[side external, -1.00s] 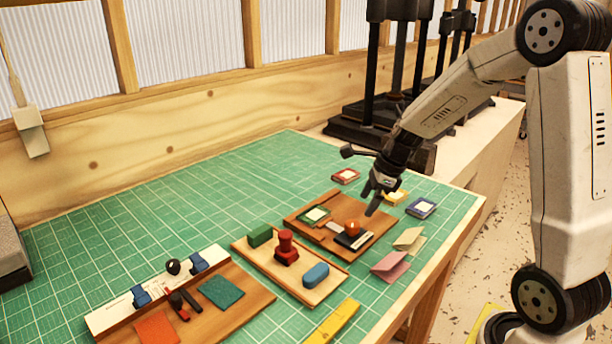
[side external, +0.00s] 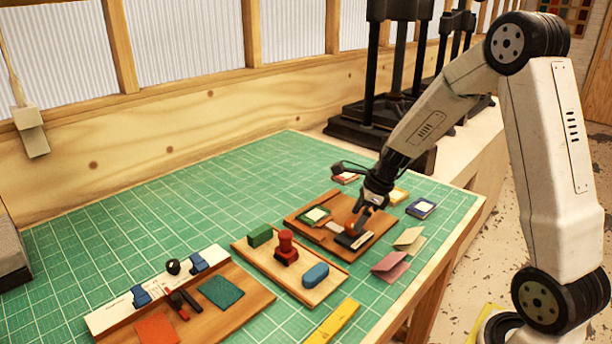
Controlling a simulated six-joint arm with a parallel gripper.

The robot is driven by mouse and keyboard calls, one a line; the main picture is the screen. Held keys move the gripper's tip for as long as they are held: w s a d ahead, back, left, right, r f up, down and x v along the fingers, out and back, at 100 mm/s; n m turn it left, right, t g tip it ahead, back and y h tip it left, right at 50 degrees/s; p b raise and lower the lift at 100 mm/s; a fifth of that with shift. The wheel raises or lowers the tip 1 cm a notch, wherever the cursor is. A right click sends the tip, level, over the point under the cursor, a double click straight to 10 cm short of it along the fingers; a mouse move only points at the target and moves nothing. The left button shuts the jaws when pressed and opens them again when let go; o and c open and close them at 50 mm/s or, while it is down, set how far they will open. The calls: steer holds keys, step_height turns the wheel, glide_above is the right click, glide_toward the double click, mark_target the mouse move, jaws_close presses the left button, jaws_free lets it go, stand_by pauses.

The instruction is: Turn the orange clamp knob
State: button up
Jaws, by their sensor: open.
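The orange knob (side external: 350,228) sits on a small clamp fixture with a dark block (side external: 354,241), on the rightmost wooden board (side external: 310,230). My gripper (side external: 360,222) is open and pointed down at the knob, with its fingers low beside or around it. The gripper hides most of the knob. I cannot tell whether the fingers touch it.
A middle wooden tray (side external: 262,262) holds a red stamp (side external: 286,247), a green block (side external: 260,235) and a blue block (side external: 315,275). Pink and cream folded cards (side external: 390,265) lie right of the knob board. A black press (side external: 372,125) stands behind. The back-left mat (side external: 180,200) is clear.

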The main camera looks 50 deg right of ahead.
steer(key=shift+x, duration=1.15)
jaws_close()
